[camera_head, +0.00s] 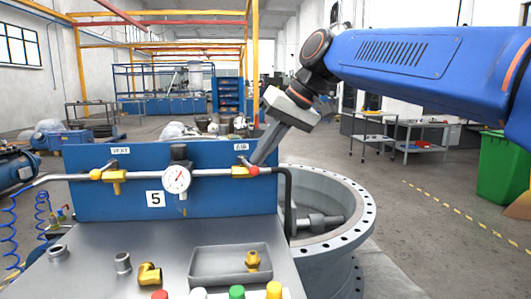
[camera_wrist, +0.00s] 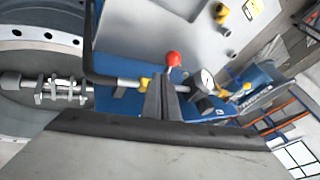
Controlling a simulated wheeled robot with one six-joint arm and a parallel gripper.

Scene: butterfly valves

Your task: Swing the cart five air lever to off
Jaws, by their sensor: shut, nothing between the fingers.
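The cart marked 5 (camera_head: 155,199) has a blue panel with a pipe across it. The air lever, under the AIR label (camera_head: 241,147), has a red ball end (camera_head: 254,170) beside its yellow valve body (camera_head: 239,172) at the panel's right. The red ball also shows in the wrist view (camera_wrist: 174,59), just beyond the fingertips, near the yellow valve body (camera_wrist: 146,83). My gripper (camera_head: 257,160) is shut and empty, reaching down from the upper right to the lever. Its fingers (camera_wrist: 163,82) lie together; I cannot tell whether they touch the lever.
A pressure gauge (camera_head: 177,179) sits mid-pipe, left of the air lever. The vent valve (camera_head: 115,179) is at the panel's left. A dark bent pipe (camera_head: 289,195) runs down at the right, beside a large flanged ring (camera_head: 350,242). Loose fittings and a tray (camera_head: 205,278) lie on the cart top.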

